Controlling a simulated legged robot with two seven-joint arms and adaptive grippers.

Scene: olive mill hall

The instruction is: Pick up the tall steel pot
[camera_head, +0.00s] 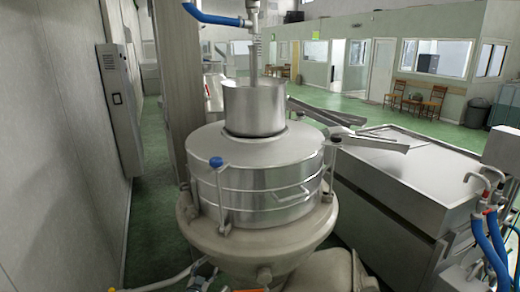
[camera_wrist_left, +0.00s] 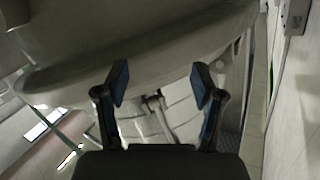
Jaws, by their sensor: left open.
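The tall steel pot (camera_head: 254,108) is an open-looking, shiny cylinder. It stands upright on top of the round steel drum of a machine, in the middle of the head view. A thin vertical rod comes down at its top. My left gripper (camera_head: 203,271) shows only in small part at the bottom of the head view, low by the machine's bowl and well below the pot. In the left wrist view its two blue-padded fingers (camera_wrist_left: 160,82) are apart with nothing held between them, close to a pale curved rim. The pot cannot be made out there. My right gripper is not in view.
The banded steel drum (camera_head: 258,178) sits in a wide pale bowl (camera_head: 265,245). A blue-knobbed clamp (camera_head: 217,163) stands on its left side. Steel spouts (camera_head: 370,138) and a large steel tank (camera_head: 410,175) crowd the right. A wall (camera_head: 60,150) bounds the left.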

